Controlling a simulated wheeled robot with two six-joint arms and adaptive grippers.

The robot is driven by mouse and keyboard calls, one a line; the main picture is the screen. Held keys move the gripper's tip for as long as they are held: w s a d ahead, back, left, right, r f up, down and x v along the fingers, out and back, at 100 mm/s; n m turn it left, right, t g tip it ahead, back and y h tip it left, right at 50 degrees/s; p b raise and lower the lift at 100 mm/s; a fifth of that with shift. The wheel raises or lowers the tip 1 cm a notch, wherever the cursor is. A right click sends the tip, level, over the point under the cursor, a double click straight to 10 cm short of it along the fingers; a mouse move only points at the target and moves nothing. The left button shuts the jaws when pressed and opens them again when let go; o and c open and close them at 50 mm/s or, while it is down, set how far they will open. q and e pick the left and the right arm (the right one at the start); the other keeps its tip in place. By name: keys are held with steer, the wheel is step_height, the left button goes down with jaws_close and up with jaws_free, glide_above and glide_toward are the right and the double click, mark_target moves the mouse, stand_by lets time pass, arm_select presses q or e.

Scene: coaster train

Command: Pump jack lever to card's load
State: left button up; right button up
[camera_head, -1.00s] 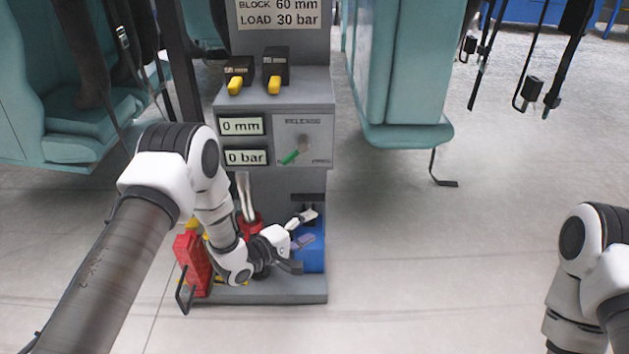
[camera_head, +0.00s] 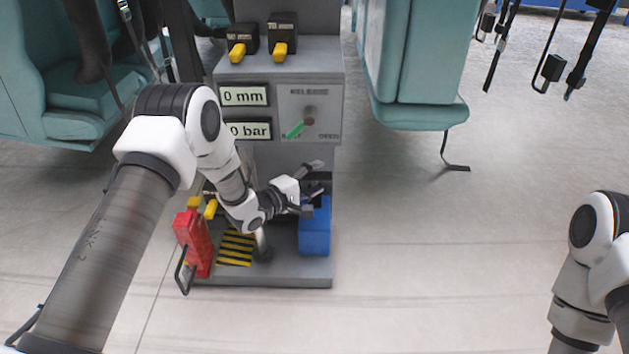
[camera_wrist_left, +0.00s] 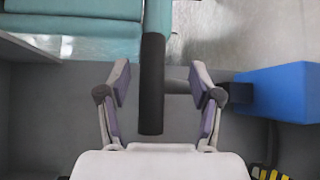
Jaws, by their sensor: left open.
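The pump lever appears in the left wrist view as a black-gripped bar (camera_wrist_left: 151,85) running between the open fingers, with a gap on both sides. My left gripper (camera_head: 313,183) is low in front of the grey stand, above the blue block (camera_head: 315,237); it also shows in the left wrist view (camera_wrist_left: 156,92). In the head view the lever cannot be made out clearly at the gripper. The displays read 0 mm (camera_head: 244,96) and 0 bar (camera_head: 248,130). The load card is out of view now. My right gripper is out of view; only part of its arm shows at right.
A red unit with a black handle (camera_head: 198,242) and a yellow-black striped plate (camera_head: 236,247) are on the base. Teal seats (camera_head: 415,70) flank the stand.

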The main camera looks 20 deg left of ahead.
arm_select(q)
jaws_close()
steer(key=s+d+f+m+t+b, duration=0.1)
steer(key=s+f+m, duration=0.1)
steer(key=s+f, duration=0.4)
steer(key=shift+d+f+t+h+b, duration=0.3)
steer(key=shift+f+h, duration=0.1)
steer(key=shift+f, duration=0.55)
steer(key=c, duration=0.6)
jaws_free()
steer(key=o, duration=0.6)
steer(key=shift+w+f, duration=0.15)
steer(key=shift+f, duration=0.05)
steer(key=shift+r, duration=0.1)
steer(key=v, duration=1.2)
